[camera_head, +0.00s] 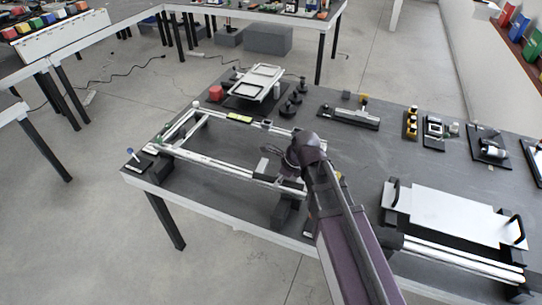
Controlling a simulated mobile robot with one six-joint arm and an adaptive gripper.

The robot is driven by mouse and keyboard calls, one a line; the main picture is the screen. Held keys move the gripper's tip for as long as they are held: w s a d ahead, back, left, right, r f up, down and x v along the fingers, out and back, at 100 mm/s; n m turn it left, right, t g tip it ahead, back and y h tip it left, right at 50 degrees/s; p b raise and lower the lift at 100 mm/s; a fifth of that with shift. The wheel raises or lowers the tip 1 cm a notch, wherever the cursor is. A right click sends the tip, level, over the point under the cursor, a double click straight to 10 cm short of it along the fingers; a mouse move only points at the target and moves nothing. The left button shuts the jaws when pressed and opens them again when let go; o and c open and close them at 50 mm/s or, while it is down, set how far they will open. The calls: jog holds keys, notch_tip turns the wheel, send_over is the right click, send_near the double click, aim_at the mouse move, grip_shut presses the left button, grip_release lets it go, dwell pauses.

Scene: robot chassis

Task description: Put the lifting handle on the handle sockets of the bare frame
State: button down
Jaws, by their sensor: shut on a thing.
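The bare frame (222,165) of silver rails stands raised on dark blocks on the left part of the dark table. My gripper (268,163) is over the right end of the frame, with my arm reaching in from the lower right. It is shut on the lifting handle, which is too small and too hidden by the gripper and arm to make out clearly. The handle sockets at the frame's right end are also not clear behind my arm. I cannot tell whether the handle touches the sockets.
A second chassis with a white plate (455,214) and black handles stands at the right. A white tray (257,80), a red cylinder (215,92) and dark round parts (290,105) lie behind the frame. Several fixtures line the table's back edge.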

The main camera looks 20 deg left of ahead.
jog(key=shift+s+d+m, duration=0.1)
jog(key=shift+s+m, duration=0.1)
jog(key=shift+m, duration=0.2)
jog(key=w+a+f+b, duration=0.1)
jog(key=w+a, duration=0.7)
jog(key=w, duration=0.4)
jog(key=shift+w+f, duration=0.2)
jog(key=shift+w+a+f+b, duration=0.1)
jog(key=shift+w+f+b, duration=0.1)
jog(key=shift+f+b, duration=0.45)
jog(key=shift+w+a+f+b, duration=0.15)
jog(key=shift+f+b, duration=0.4)
jog(key=shift+b, duration=0.15)
jog(key=shift+w+a+f+b, duration=0.1)
jog(key=shift+w+f+b, duration=0.1)
jog(key=shift+f+b, duration=0.45)
jog(key=shift+f+b, duration=0.6)
